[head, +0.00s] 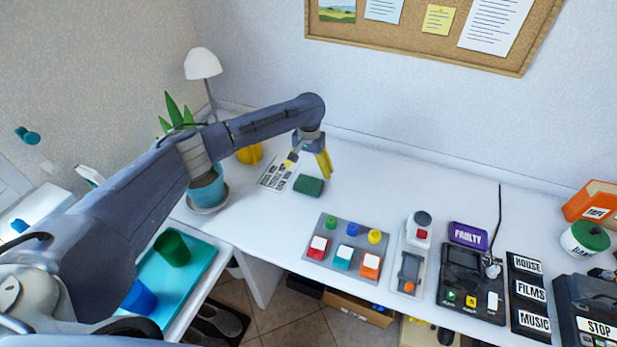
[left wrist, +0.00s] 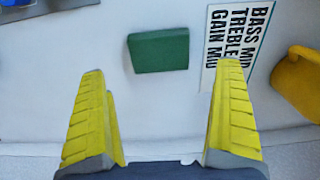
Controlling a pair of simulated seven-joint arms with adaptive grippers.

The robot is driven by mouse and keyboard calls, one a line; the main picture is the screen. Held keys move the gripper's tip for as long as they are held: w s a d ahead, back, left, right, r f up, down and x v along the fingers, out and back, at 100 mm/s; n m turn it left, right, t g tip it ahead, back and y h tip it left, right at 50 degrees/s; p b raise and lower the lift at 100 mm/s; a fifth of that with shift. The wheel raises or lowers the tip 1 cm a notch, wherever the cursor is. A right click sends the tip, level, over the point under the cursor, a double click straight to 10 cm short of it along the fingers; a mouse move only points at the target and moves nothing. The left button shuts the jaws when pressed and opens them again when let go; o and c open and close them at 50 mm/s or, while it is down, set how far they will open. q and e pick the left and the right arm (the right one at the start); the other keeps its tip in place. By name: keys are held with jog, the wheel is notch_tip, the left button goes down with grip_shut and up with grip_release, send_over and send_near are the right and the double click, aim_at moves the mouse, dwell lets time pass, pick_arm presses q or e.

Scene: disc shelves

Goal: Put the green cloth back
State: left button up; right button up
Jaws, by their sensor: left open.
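The green cloth (head: 308,185) is a small dark green folded block lying flat on the white desk, beside a printed card. It also shows in the left wrist view (left wrist: 159,50), beyond my fingertips and roughly between them. My left gripper (head: 310,160) has yellow fingers and hangs above the desk just behind the cloth. In the left wrist view its two fingers (left wrist: 160,80) are wide apart with nothing between them. The cloth is apart from the fingers. My right gripper is not in view.
The printed card (head: 276,173) lies left of the cloth, with a yellow object (head: 249,154) and a potted plant (head: 207,190) beyond. A grey button panel (head: 347,247) and a device with a screen (head: 465,275) are toward the front right. The desk right of the cloth is clear.

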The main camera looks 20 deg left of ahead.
aim_at(309, 182)
pick_arm(q)
jog(key=shift+r, duration=1.95)
